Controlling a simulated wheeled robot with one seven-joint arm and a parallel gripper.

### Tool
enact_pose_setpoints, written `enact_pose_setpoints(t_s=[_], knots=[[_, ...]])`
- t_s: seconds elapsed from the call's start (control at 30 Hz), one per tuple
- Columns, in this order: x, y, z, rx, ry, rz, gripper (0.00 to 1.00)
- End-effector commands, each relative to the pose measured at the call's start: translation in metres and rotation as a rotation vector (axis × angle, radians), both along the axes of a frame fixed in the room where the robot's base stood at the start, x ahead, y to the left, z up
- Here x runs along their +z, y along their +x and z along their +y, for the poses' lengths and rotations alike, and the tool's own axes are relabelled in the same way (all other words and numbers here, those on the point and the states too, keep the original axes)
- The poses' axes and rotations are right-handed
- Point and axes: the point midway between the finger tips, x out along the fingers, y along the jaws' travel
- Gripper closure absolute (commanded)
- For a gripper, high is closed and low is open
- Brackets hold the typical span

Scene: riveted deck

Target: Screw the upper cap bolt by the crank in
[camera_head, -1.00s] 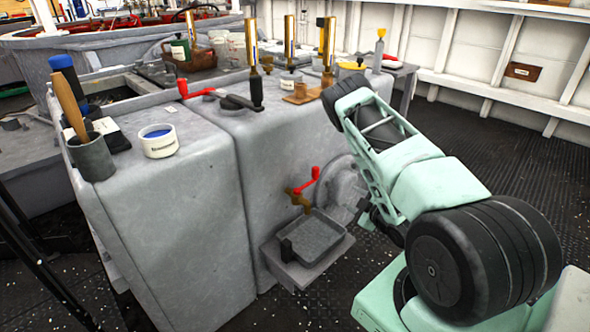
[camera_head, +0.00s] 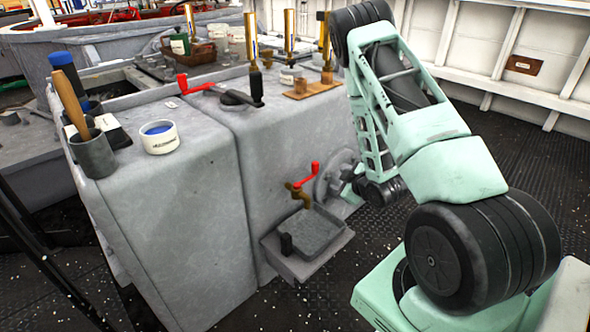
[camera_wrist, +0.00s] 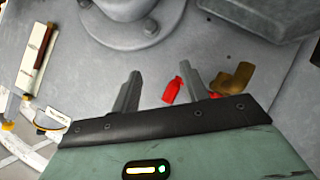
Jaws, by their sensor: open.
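A round grey flanged cap (camera_head: 335,176) sits on the front face of the grey housing, partly hidden by my arm. In the wrist view the flange (camera_wrist: 118,30) is at the top, with one bolt head (camera_wrist: 150,27) visible on its rim. I cannot tell whether this is the upper bolt. A red-handled crank (camera_head: 197,88) lies on top of the housing. My gripper (camera_wrist: 158,82) is open and empty, its fingers apart below the flange in the wrist view. In the head view, its fingertips are not clear beside the cap.
A brass tap (camera_head: 298,194) with a red handle (camera_head: 302,178) is left of the cap, above a grey drip tray (camera_head: 304,236). The red handle also shows between the fingers in the wrist view (camera_wrist: 173,91). A white tub (camera_head: 159,138) stands on top.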

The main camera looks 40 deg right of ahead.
Motion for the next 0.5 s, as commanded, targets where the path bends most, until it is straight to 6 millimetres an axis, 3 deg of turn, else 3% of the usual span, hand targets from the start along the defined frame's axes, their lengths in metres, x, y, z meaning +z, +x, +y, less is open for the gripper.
enact_pose_setpoints(t_s=[0.2, 0.5], knots=[[0.022, 0.019, 0.019, -0.044, 0.072, 0.07, 0.55], [0.052, 0.03, 0.055, -0.107, 0.18, 0.175, 0.55]])
